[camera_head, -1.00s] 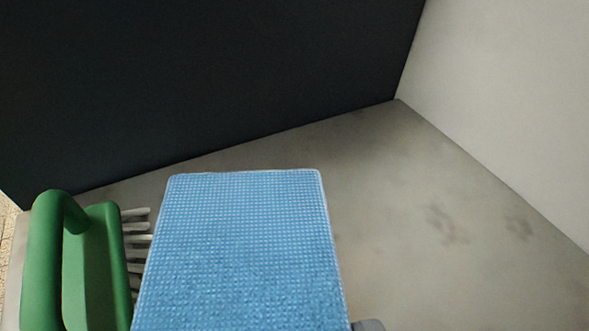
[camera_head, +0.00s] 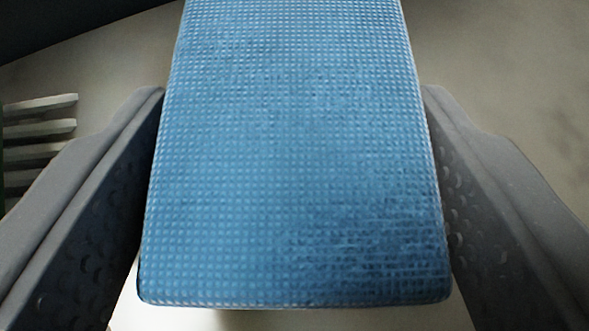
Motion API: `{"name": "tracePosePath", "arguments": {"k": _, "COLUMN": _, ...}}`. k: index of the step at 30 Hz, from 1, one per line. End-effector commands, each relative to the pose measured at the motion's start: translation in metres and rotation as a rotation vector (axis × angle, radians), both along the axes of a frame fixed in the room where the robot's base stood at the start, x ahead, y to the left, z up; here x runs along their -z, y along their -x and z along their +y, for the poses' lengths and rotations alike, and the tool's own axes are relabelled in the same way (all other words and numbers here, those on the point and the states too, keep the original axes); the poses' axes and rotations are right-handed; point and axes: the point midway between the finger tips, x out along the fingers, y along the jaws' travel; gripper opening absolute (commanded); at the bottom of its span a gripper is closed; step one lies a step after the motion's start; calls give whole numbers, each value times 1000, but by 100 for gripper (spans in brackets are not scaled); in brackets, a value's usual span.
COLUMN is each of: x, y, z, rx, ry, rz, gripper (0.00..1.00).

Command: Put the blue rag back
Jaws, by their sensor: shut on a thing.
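The blue rag (camera_head: 295,150) is a flat, rounded rectangle with a waffle texture. It fills the middle of the view, and its far end runs past the top edge. My gripper (camera_head: 294,92) has one grey finger along each long side of the rag. The fingers are shut on the rag, with their tips against its left and right edges. The rag's underside is hidden, so I cannot tell whether it still touches the surface below.
A brush with pale bristles (camera_head: 40,127) lies close to the left of my left finger; only a sliver of its green body shows. A dark wall (camera_head: 60,22) stands at the upper left. The grey-beige surface (camera_head: 520,60) on the right is bare.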

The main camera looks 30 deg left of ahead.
Motion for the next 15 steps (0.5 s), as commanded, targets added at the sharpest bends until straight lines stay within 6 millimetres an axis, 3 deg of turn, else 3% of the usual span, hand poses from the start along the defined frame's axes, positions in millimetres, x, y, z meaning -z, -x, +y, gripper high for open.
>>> {"name": "tracePosePath", "arguments": {"k": 3, "x": 17, "y": -2, "z": 1, "rx": -1, "ry": 0, "rz": 1, "gripper": 33}}
{"name": "tracePosePath", "arguments": {"k": 15, "x": 18, "y": -3, "z": 2, "rx": -1, "ry": 0, "rz": 1, "gripper": 33}}
